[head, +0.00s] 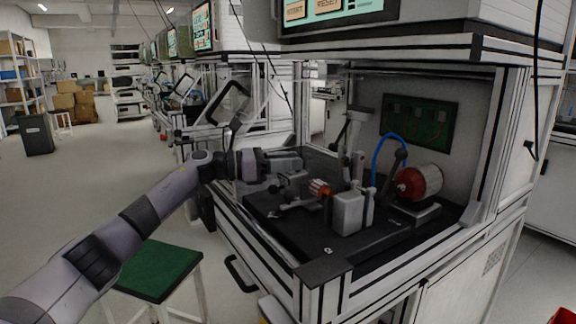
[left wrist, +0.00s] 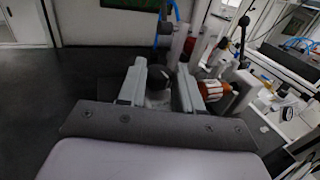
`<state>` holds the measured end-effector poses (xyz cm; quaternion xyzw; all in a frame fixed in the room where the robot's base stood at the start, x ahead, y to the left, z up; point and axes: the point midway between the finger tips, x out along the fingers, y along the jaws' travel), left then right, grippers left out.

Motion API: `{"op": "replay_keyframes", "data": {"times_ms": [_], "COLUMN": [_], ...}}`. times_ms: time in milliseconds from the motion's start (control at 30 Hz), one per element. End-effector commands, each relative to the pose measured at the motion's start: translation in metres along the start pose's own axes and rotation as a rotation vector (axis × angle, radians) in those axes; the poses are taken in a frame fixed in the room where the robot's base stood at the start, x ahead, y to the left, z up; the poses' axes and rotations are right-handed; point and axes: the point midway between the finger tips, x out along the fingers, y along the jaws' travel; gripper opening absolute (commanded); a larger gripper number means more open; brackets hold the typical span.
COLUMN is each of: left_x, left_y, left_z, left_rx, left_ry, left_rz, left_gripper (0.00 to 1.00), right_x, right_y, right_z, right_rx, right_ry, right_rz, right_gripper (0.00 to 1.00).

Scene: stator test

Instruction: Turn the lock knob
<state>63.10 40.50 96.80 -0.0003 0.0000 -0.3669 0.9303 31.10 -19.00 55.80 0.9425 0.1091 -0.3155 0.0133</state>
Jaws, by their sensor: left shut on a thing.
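My left gripper (head: 300,163) reaches in from the left over the test station. In the left wrist view its two grey fingers (left wrist: 162,68) are closed around a dark rounded piece, the lock knob (left wrist: 158,82). The fingers hide most of the knob, so its turn angle cannot be told. In the head view the knob is not clearly visible at the gripper. A small stator with orange-copper windings (head: 319,188) sits in the fixture just right of and below the gripper. It also shows beside the right finger in the left wrist view (left wrist: 211,90). My right gripper is not in view.
A larger red and silver motor-like part (head: 420,181) stands at the right of the black base plate (head: 300,232). A pale block (head: 348,213) and a blue hose (head: 377,160) are nearby. The station's frame surrounds the bench. A green-topped stool (head: 158,270) stands below my arm.

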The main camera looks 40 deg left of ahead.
Motion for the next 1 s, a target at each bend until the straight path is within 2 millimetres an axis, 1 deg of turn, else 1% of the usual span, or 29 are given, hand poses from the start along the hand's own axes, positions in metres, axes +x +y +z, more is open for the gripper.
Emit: {"op": "replay_keyframes", "data": {"times_ms": [367,400,433,467,767,867,967,1000], "left_x": [0.0,0.0,0.0,0.0,0.0,0.0,0.0,0.0], "left_y": [0.0,0.0,0.0,0.0,0.0,0.0,0.0,0.0], "left_z": [0.0,0.0,0.0,0.0,0.002,0.01,0.027,0.035], "left_rx": [0.001,0.001,0.001,0.001,0.001,0.003,0.005,0.005], "left_ry": [0.001,0.001,0.001,0.001,0.0,-0.001,-0.001,-0.002], "left_rz": [-0.003,-0.003,-0.003,-0.003,-0.002,-0.002,-0.002,-0.002], "left_gripper": [0.04,0.47,0.57,0.6,0.6,0.6,0.6,0.6], "right_x": [-0.001,-0.001,-0.001,-0.001,-0.001,-0.002,-0.003,-0.004], "right_y": [-0.001,-0.001,-0.001,-0.001,-0.001,0.0,0.0,-0.001], "right_z": [0.003,0.003,0.003,0.003,0.001,-0.002,-0.005,-0.006], "right_rx": [0.003,0.003,0.003,0.003,0.003,0.002,0.002,0.002], "right_ry": [-0.006,-0.006,-0.006,-0.006,-0.004,-0.001,0.0,0.001], "right_rz": [0.0,0.0,0.0,0.0,0.0,0.0,0.0,0.0], "right_gripper": [0.43,0.43,0.43,0.43,0.43,0.43,0.43,0.43]}}
